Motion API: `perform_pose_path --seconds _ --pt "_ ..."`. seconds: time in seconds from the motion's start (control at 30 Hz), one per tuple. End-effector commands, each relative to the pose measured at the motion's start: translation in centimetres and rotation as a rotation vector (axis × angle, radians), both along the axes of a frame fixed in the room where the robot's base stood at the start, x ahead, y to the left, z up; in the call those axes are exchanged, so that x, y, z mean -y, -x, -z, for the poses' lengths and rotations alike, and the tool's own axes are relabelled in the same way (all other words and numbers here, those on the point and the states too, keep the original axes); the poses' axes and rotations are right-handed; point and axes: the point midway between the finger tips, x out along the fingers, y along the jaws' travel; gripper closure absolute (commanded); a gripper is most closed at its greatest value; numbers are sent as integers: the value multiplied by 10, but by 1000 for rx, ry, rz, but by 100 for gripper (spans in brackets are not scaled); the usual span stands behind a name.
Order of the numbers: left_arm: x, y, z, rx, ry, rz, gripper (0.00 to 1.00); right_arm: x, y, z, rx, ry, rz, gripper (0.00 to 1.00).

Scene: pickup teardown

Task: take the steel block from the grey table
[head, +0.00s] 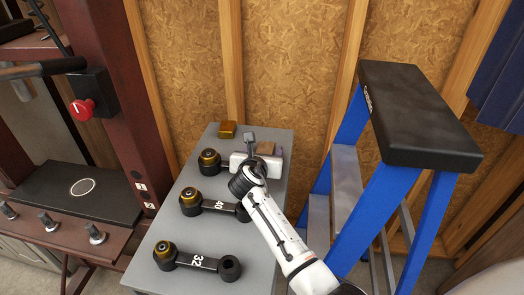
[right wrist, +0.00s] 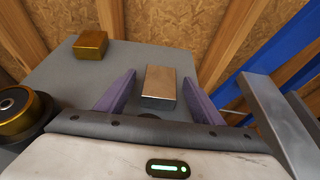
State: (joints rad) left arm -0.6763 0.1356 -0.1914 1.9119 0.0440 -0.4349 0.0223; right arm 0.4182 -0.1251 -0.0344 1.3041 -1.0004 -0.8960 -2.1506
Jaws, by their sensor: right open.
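The steel block (head: 265,148) is on the far part of the grey table (head: 208,275). In the right wrist view, the steel block (right wrist: 161,83) is a small box with a shiny top that reflects brown. My right gripper (head: 264,144) is over the far end of the table. Its jaws are open, and in the right wrist view the purple fingers (right wrist: 159,76) stand on either side of the block, with gaps showing. Whether the fingertips are level with the block is hard to tell. My left gripper is out of view.
A brass block (head: 227,130) sits at the table's far left corner. Several black link arms with brass bushings, such as the one marked 32 (head: 197,261), lie nearer. A blue step stand (head: 375,190) is close on the right. A dark red press (head: 110,90) stands left.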

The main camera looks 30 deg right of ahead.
Motion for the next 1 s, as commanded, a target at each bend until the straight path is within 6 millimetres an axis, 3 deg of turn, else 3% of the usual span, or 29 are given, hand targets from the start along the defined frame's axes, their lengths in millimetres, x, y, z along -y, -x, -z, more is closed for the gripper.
perform_pose_path --seconds 0.07,0.43,0.77,1.0 --pt "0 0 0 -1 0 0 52 0 0 0 0 0 0 39" --pt "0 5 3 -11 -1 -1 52 -1 0 0 0 0 0 100" --pt "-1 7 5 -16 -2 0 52 -1 -2 -8 10 2 -2 100" --pt "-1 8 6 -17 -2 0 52 -1 -2 -43 15 4 -2 100"
